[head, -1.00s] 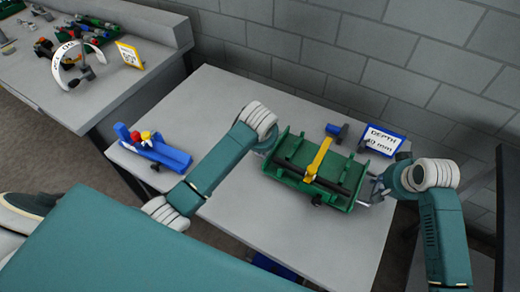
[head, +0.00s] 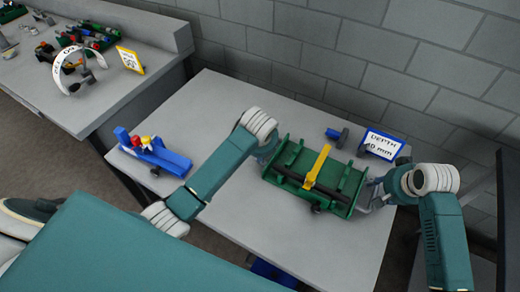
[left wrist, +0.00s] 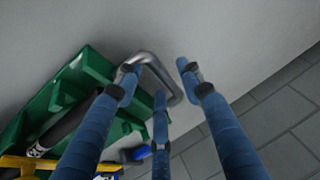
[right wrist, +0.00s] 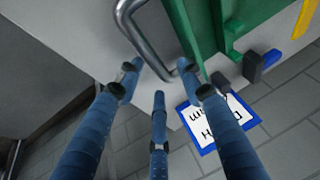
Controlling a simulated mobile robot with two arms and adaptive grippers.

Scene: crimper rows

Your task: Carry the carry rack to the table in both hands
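The carry rack (head: 335,190) is a green tray with a dark bar and a yellow strap across it, resting on the grey table. It has a metal handle at each end. My left gripper (head: 268,152) is at the rack's left end. In the left wrist view its blue fingers (left wrist: 160,75) are spread, with the metal handle (left wrist: 172,80) between them. My right gripper (head: 374,192) is at the right end. In the right wrist view its fingers (right wrist: 162,80) are also spread around the other handle (right wrist: 150,55). The head view partly hides both sets of fingertips.
A blue holder (head: 155,155) with red and yellow pieces lies at the table's left. Another bench (head: 110,95) with tools is at the far left. A block wall closes the back.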

